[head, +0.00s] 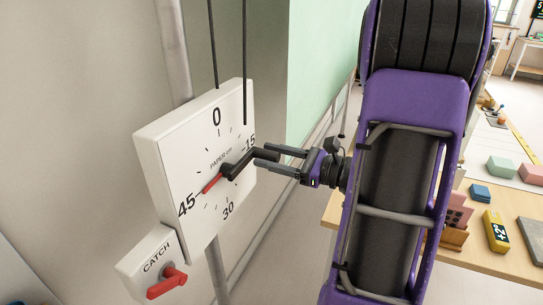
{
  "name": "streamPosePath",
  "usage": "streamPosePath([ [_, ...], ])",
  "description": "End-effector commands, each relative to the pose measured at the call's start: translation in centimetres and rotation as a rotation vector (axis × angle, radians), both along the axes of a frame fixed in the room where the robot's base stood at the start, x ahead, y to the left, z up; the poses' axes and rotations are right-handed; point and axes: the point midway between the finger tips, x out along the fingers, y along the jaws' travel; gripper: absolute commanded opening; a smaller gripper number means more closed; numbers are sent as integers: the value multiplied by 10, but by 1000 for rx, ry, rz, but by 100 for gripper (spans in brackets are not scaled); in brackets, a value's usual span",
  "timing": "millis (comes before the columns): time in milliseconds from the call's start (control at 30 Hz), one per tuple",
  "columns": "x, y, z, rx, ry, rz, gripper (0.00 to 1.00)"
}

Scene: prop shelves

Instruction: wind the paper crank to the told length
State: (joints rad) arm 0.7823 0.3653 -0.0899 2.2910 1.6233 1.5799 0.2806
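A white dial board (180,125) on the wall is marked "PAPER cm", with 0 at the top, 15 on the right, 30 at the bottom and 45 on the left. Its red pointer (212,184) points down-left, close to the 45 mark. The black crank (238,165) reaches up-right from the dial's centre toward the 15. My gripper (261,157) comes in from the right, its two dark fingers apart, at the crank's handle. The handle seems to lie between the fingertips; whether they press on it I cannot tell. No paper is visible.
Below the dial is a white box marked "CATCH" with a red lever (167,283). Two dark rods (246,60) rise above the board. A wooden table (480,255) on the right holds coloured blocks and a yellow device (496,231). My purple arm hides part of it.

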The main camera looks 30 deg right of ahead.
Motion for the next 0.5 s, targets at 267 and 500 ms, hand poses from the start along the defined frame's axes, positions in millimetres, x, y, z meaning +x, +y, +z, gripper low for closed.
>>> streamPosePath([
  [267, 0, 0, 0, 0, 0, 0, 1],
  [500, 0, 0, 0, 0, 0, 0, 0],
])
